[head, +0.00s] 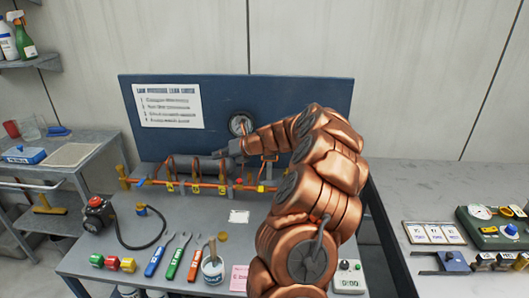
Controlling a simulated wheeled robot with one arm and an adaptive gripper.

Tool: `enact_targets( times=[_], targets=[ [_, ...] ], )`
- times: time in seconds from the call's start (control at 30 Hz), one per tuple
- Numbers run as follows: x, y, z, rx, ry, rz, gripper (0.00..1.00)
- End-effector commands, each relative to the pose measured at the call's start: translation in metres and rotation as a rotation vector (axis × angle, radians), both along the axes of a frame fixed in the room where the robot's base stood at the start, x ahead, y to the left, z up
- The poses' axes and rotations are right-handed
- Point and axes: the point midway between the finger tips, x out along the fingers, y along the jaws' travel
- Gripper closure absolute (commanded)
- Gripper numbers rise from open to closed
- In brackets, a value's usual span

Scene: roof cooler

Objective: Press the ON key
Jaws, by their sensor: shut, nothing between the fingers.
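A small light-coloured meter (350,288) with a display sits at the front right of the bench, just right of my arm. The lettering is too small to read, so I cannot tell which key is marked ON. My arm may hide the meter's left side. My gripper (217,154) is shut and empty. It points left above the pipe row at the back of the bench, well away from the meter.
A pipe row with yellow-handled valves (200,186) and a round gauge (241,124) stand before the blue back panel (290,92). A grey side table (400,190) stands right.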

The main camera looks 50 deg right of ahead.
Motion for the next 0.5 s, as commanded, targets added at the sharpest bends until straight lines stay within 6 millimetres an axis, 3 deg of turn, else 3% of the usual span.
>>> enact_targets(
  times=[0.03, 0.2, 0.33, 0.5],
  targets=[
    [-0.003, -0.03, -0.009, 0.052, 0.013, -0.085, 1.0],
    [-0.02, -0.107, -0.034, 0.224, 0.038, -0.329, 1.0],
    [-0.034, -0.147, -0.049, 0.311, 0.045, -0.456, 1.0],
    [-0.045, -0.171, -0.057, 0.365, 0.047, -0.533, 1.0]
  ],
)
